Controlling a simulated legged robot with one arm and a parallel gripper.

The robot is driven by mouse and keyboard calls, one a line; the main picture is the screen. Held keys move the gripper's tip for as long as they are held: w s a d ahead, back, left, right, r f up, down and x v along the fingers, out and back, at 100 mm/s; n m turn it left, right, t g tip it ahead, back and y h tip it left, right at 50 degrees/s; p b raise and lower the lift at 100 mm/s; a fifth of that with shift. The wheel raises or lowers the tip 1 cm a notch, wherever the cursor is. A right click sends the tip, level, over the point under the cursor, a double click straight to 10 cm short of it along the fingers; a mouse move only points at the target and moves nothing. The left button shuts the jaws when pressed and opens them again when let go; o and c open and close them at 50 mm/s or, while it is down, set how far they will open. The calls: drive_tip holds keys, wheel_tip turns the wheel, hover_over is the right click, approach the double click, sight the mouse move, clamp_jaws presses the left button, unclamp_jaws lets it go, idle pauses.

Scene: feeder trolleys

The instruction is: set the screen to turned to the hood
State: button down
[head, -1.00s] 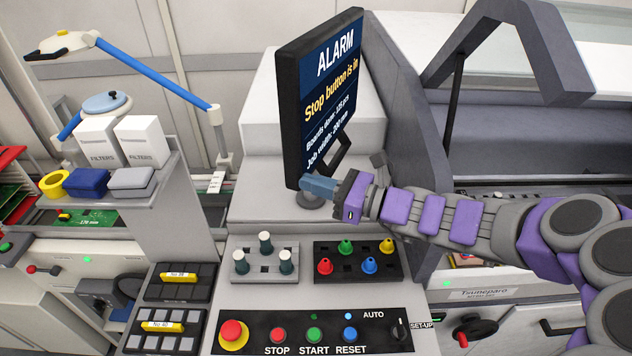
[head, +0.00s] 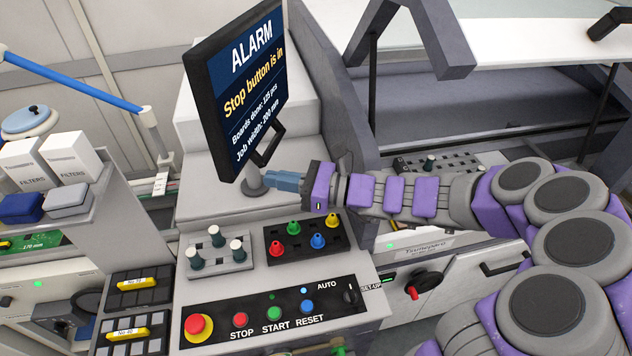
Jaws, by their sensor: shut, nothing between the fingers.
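The screen (head: 236,92) is a dark-framed monitor on a stand, showing "ALARM" and "Stop button is in". It faces front and somewhat to the right, with a black handle (head: 268,146) at its lower right. Its round grey foot (head: 254,183) sits on the machine top. The hood (head: 435,35) is the grey angled frame over the machine at the right. My gripper (head: 268,178) is shut and empty, its blue-grey fingertips pointing left, just below the handle and beside the stand. I cannot tell whether it touches the stand.
Below lie a panel (head: 270,312) with a red stop button and a selector, a block of coloured nozzles (head: 305,238) and a block of dark nozzles (head: 218,250). White filter boxes (head: 70,160) stand on the left shelf. A grey side wall (head: 330,80) rises right of the screen.

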drive_tip(key=shift+p+v, duration=0.65)
drive_tip(key=shift+v, duration=3.3)
drive_tip(key=s+a+f+n+g+h, duration=0.1)
drive_tip(key=s+a+n+g+h, duration=0.2)
drive_tip(key=s+n, duration=0.4)
drive_tip(key=s+a+f+n+g+h, duration=0.1)
drive_tip(key=s+a+n+g+h, duration=0.25)
drive_tip(key=s, duration=0.45)
drive_tip(key=s+d+f+n+h, duration=0.1)
drive_tip(key=s+d+n+h, duration=0.4)
drive_tip(key=d, duration=0.4)
drive_tip(key=s+d+f+n+h, duration=0.2)
drive_tip(key=s+d+n+h, duration=0.3)
drive_tip(key=s+d, duration=0.3)
drive_tip(key=shift+d+t+h, duration=0.35)
drive_tip(key=shift+d+h, duration=0.15)
drive_tip(key=shift+h, duration=0.15)
